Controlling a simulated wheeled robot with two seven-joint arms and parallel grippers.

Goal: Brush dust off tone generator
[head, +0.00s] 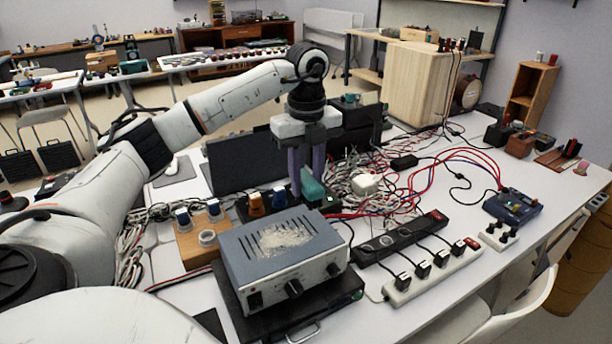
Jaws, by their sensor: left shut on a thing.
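The tone generator (245,258) is a blue-grey metal box with vents on top and black knobs on its front. It sits on a black case (335,298) at the table's near edge. A pale dust patch (285,241) lies on the middle of its top. My left gripper (307,184) points down just behind the box and is shut on a teal thing, seemingly the brush (313,188). Its lower end is hard to make out, and I cannot tell whether it touches anything. My right gripper is not in view.
Behind the box stand a dark laptop (235,163) and small knobbed blocks (200,232). Tangled cables (370,165) spread to the right. Power strips (432,268) lie right of the box. A wooden speaker cabinet (415,85) stands at the back.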

